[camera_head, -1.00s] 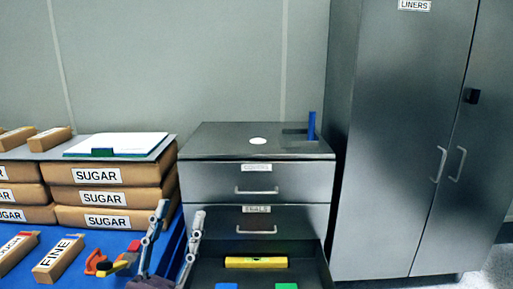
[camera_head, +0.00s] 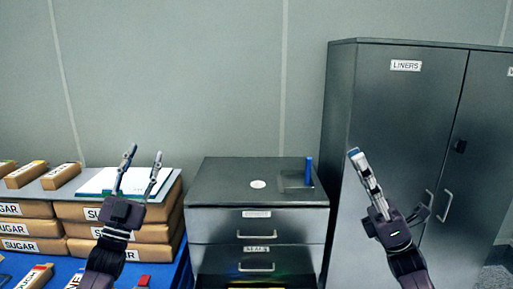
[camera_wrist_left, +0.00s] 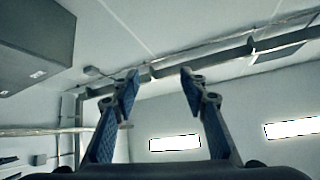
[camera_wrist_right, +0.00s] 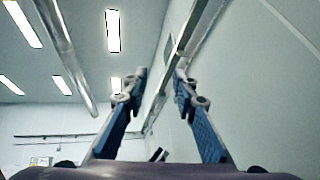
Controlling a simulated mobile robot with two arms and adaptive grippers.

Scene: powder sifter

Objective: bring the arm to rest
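My left gripper (camera_head: 141,170) is raised, fingers up, in front of the stacked sugar bags at the left of the head view. Its fingers stand apart with nothing between them. In the left wrist view its fingers (camera_wrist_left: 160,75) frame only ceiling and wall. My right gripper (camera_head: 362,155) is raised in front of the grey cabinet, seen nearly side-on in the head view. The right wrist view shows its fingers (camera_wrist_right: 160,75) apart and empty, pointing at the ceiling and wall.
A grey drawer unit (camera_head: 222,226) with a blue upright item (camera_head: 309,170) on top stands between my grippers. A tall cabinet marked LINERS (camera_head: 340,120) stands at right. Sugar bags (camera_head: 75,229) lie stacked on the blue table at left, with a white pad (camera_head: 97,182) on top.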

